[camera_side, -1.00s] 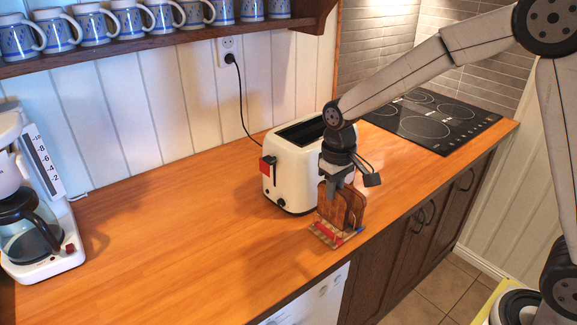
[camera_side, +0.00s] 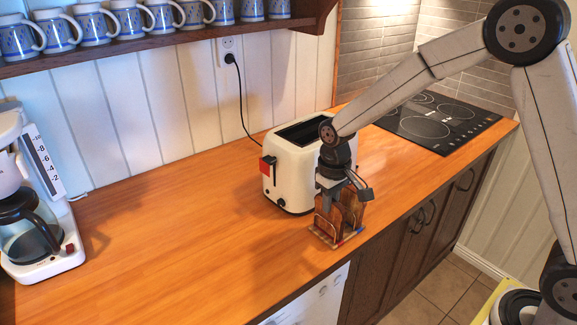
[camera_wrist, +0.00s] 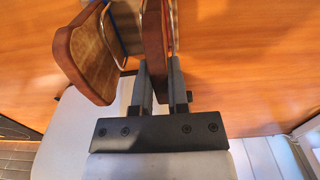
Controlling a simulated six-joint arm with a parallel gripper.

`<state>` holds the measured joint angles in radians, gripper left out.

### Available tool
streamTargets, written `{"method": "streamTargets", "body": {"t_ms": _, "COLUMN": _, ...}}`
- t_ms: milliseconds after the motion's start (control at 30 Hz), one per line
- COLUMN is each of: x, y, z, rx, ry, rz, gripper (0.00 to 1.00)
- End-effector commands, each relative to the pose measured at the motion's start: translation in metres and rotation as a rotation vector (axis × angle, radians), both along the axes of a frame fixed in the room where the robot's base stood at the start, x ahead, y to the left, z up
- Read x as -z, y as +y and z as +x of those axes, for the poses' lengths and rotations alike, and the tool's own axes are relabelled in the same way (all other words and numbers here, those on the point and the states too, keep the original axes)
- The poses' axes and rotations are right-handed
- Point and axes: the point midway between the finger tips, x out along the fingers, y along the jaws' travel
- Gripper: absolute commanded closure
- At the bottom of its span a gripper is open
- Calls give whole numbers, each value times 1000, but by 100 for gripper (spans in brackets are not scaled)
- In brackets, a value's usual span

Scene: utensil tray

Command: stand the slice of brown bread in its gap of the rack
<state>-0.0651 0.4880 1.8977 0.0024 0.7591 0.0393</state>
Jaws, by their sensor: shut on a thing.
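My gripper (camera_side: 329,193) is shut on the slice of brown bread (camera_wrist: 153,45), low over the rack (camera_side: 325,238) on the counter. In the wrist view the slice is edge-on and upright between the two fingers (camera_wrist: 158,75). Rack wires show close on both sides of it, and it appears to be down among them. Whether its lower edge touches the rack base is hidden. A second brown slice (camera_wrist: 85,62) stands apart to the left in the wrist view, tilted in the picture. It also shows in the side view (camera_side: 353,207), right of my gripper.
A white toaster (camera_side: 286,180) stands right behind the rack, close to my gripper. The counter's front edge (camera_side: 350,252) is near the rack. A black hob (camera_side: 430,120) lies at the back right. The counter to the left is clear up to the coffee maker (camera_side: 45,250).

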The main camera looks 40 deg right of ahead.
Motion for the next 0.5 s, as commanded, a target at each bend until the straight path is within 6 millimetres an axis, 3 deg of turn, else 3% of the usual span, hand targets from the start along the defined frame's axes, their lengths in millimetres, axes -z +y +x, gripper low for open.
{"method": "streamTargets", "body": {"t_ms": 167, "x": 3, "y": 0, "z": 0, "rx": 0, "ry": 0, "rz": 0, "gripper": 100}}
{"method": "streamTargets", "body": {"t_ms": 200, "x": 3, "y": 0, "z": 0, "rx": 0, "ry": 0, "rz": 0, "gripper": 75}}
{"method": "streamTargets", "body": {"t_ms": 300, "x": 3, "y": 0, "z": 0, "rx": 0, "ry": 0, "rz": 0, "gripper": 46}}
{"method": "streamTargets", "body": {"t_ms": 500, "x": 3, "y": 0, "z": 0, "rx": 0, "ry": 0, "rz": 0, "gripper": 46}}
